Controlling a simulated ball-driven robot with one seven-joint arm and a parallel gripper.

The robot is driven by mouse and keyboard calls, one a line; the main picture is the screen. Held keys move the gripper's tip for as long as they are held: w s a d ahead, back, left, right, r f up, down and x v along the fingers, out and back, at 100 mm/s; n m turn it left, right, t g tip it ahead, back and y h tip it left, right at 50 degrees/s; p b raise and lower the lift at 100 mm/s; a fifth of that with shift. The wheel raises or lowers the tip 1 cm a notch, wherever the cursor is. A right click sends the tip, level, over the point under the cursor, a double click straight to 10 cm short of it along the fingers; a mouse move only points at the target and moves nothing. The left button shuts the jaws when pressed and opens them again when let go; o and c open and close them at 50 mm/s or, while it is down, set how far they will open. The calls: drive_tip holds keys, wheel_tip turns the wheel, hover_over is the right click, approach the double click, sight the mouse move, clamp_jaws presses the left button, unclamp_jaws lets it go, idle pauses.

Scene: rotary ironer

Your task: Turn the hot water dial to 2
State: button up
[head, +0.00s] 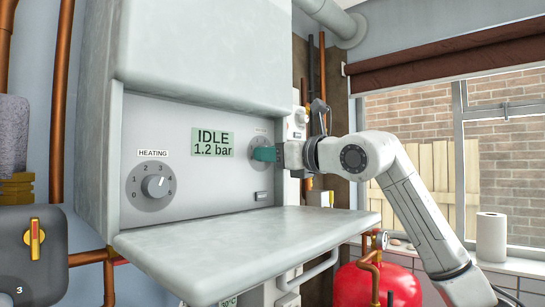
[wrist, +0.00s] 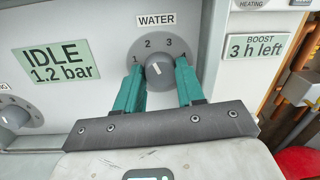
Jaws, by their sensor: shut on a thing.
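The hot water dial (wrist: 158,79) is a dark grey knob on a grey round plate, under a WATER label, with the numbers 1 to 4 in an arc. Its white mark points up and slightly left, roughly towards 2. My gripper (wrist: 160,66) has one teal finger on each side of the knob and is shut on it. In the head view, my gripper (head: 264,154) reaches the panel from the right and mostly hides the dial.
The display (head: 213,143) reads IDLE 1.2 bar. The heating dial (head: 153,187) is at the panel's left, its mark up and right. A pale flap (head: 250,245) juts out below the panel. A BOOST display (wrist: 257,46) reads 3 h left. A red tank (head: 400,285) stands lower right.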

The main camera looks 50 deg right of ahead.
drive_tip(key=o, duration=1)
drive_tip(key=shift+o, duration=0.2)
drive_tip(key=s+b, duration=0.3)
drive_tip(key=s, duration=0.8)
drive_tip(key=shift+f+b, duration=0.3)
drive_tip(key=shift+a, duration=0.1)
